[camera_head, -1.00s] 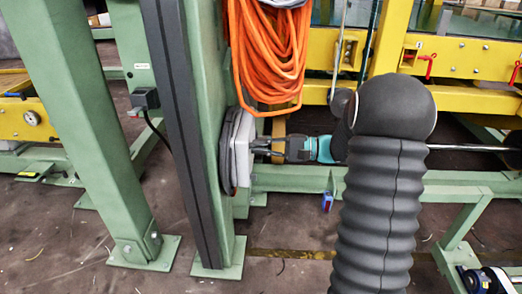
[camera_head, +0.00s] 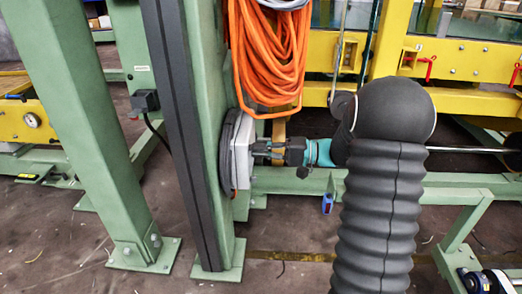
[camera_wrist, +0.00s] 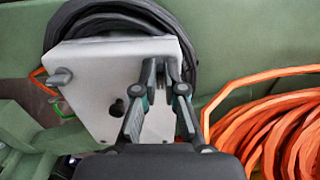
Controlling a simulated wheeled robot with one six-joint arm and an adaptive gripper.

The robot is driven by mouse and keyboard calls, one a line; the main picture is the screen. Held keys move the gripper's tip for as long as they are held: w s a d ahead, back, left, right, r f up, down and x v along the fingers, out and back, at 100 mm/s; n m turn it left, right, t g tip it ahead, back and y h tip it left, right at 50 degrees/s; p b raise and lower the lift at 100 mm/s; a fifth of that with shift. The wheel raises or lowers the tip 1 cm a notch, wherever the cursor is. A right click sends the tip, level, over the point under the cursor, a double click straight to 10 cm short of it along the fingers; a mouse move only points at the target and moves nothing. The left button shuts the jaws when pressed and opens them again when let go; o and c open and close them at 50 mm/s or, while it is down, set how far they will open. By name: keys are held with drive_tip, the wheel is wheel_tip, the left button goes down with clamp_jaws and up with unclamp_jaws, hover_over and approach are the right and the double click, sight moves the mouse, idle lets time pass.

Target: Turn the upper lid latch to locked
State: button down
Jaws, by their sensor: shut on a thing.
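A light grey box (camera_wrist: 90,62) is mounted on the green post. It shows edge-on in the head view (camera_head: 242,162). My gripper (camera_wrist: 166,70) is at the box face, its fingers shut on the upper lid latch (camera_wrist: 161,75), mostly hidden between them. In the head view my gripper (camera_head: 262,153) reaches the box from the right. The latch's exact angle cannot be told. A second latch (camera_wrist: 59,76), a grey knob, sits free at the box's left edge in the wrist view. A dark keyhole-like opening (camera_wrist: 117,107) lies between the two.
Black cable (camera_wrist: 112,17) is coiled behind the box. An orange cable coil (camera_head: 270,55) hangs just above my gripper, and lies to its right in the wrist view. A green post (camera_head: 205,120) and a horizontal green beam (camera_head: 290,180) are close by.

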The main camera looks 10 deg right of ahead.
drive_tip(key=c, duration=1.3)
unclamp_jaws()
drive_tip(key=shift+o, duration=0.2)
drive_tip(key=shift+d, duration=0.1)
drive_tip(key=v, duration=1.1)
drive_tip(key=shift+s+d, duration=0.2)
drive_tip(key=shift+d, duration=0.15)
drive_tip(key=s+a+r+n+g+h+p, duration=0.1)
drive_tip(key=s+a+r+g+h+p, duration=0.2)
drive_tip(key=s+a, duration=0.35)
drive_tip(key=s+a+r+n+g+h+p, duration=0.1)
drive_tip(key=s+a+r+g+h+p, duration=0.15)
drive_tip(key=s+a+h, duration=0.35)
drive_tip(key=s+r+n+t+h+p, duration=0.1)
drive_tip(key=s+r+t+h+p, duration=0.4)
drive_tip(key=s, duration=0.8)
drive_tip(key=r+h, duration=0.2)
drive_tip(key=h, duration=0.1)
drive_tip(key=shift+d, duration=0.25)
